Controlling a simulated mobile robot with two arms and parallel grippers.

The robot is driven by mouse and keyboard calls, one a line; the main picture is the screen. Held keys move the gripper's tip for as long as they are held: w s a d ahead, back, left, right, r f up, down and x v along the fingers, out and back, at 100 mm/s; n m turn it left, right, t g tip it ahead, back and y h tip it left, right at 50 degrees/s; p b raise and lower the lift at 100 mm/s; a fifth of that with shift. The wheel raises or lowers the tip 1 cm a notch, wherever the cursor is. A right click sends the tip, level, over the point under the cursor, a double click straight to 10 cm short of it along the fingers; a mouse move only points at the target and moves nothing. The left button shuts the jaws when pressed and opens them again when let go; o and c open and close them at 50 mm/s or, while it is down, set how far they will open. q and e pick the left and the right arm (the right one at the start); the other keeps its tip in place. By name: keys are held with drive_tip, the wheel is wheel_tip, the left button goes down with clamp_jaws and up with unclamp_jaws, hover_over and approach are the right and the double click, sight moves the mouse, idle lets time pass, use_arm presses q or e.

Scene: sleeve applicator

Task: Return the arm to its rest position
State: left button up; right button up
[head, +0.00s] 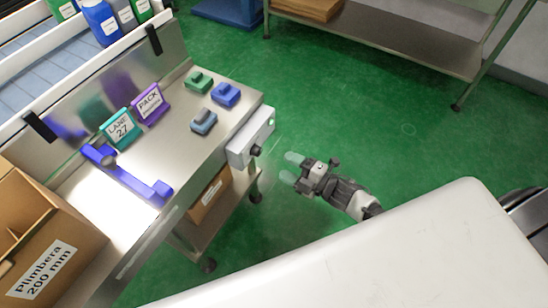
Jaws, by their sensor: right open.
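My right gripper (291,168) is open and empty. It hangs over the green floor, just right of a grey control box on the edge of the steel bench. Its fingers point left toward the box and look apart from it. The right forearm comes up from the lower right, partly hidden behind my white body. My left gripper is not in view.
The steel bench (175,150) holds a blue bracket (128,178), LANE 27 (121,128) and PACK (150,103) signs, and several small blocks. The control box (252,139) sticks out at its edge. A cardboard box (45,240) stands lower left. Open floor (400,130) lies right.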

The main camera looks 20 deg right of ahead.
drive_tip(key=shift+v, duration=1)
